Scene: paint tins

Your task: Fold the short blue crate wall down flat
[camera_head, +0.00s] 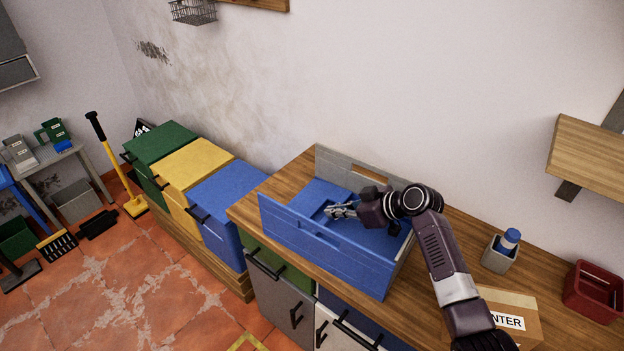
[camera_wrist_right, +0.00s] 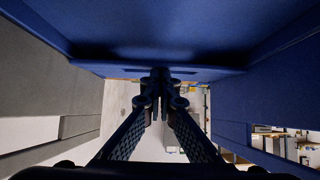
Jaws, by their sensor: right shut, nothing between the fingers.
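The crate stands on the wooden counter, with a long blue wall (camera_head: 325,245) upright at the front and a grey wall (camera_head: 340,165) upright at the back. The short blue wall (camera_head: 322,192) at the crate's left end appears to lean inward between them; I cannot tell its exact angle. In the right wrist view a blue panel (camera_wrist_right: 150,40) spans the top. My right gripper (camera_head: 330,211) is shut and empty inside the crate, close to the short wall. Its fingertips (camera_wrist_right: 160,80) meet at the panel's edge in the picture; contact is unclear. My left gripper is out of view.
On the counter (camera_head: 460,235), a grey holder with a blue-capped bottle (camera_head: 502,250), a cardboard box (camera_head: 515,315) and a red basket (camera_head: 592,292) stand right of the crate. Green, yellow and blue bins (camera_head: 228,195) stand left of it. A wooden shelf (camera_head: 590,150) juts out at right.

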